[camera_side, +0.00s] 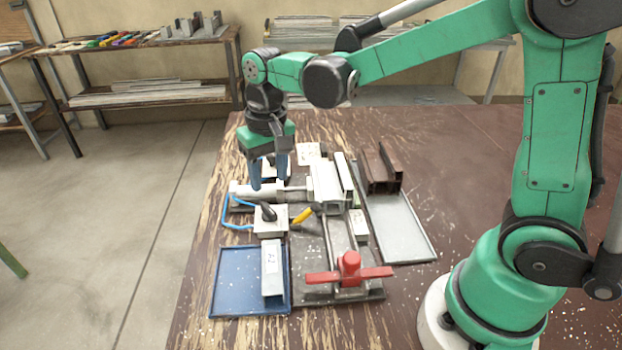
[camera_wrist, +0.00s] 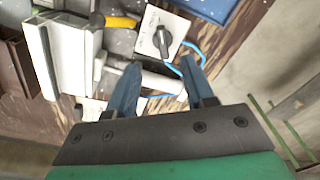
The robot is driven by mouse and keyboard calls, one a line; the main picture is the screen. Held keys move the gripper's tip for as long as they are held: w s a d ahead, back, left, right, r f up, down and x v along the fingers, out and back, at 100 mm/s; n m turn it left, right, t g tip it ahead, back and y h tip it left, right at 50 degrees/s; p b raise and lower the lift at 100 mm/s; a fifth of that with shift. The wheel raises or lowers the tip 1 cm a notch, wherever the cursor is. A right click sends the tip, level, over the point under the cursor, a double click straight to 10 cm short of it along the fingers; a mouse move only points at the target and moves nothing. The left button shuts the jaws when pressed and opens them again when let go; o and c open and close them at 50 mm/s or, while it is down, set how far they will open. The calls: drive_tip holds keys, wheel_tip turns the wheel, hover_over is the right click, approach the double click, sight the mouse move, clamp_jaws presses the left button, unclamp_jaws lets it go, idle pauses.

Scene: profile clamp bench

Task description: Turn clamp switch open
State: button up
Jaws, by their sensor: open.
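The clamp switch is a pale box (camera_side: 275,226) with a black knob (camera_side: 268,212), on the bench beside the clamp's cylinder. In the wrist view the black knob (camera_wrist: 162,40) sits on the switch's pale face, just beyond my fingertips. My gripper (camera_side: 268,182) is open and empty, pointing down above the cylinder (camera_side: 240,189), behind the switch in the side view. In the wrist view its two blue fingers (camera_wrist: 160,63) are spread apart, with the cylinder running between them. The clamp holds or adjoins a light metal profile (camera_side: 326,186); contact is unclear.
A yellow handle (camera_side: 302,216) is right of the switch, and a blue hose (camera_side: 226,222) loops at its left. A red handle (camera_side: 350,270) stands in front. A blue tray (camera_side: 228,285) holds a labelled profile (camera_side: 272,270). A grey tray (camera_side: 405,230) and brown profile (camera_side: 380,170) are right.

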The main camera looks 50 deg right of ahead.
sight(268, 208)
drive_tip(key=shift+w+a+f+g, duration=0.15)
drive_tip(key=shift+w+f+g, duration=0.2)
drive_tip(key=shift+f, duration=3)
clamp_jaws()
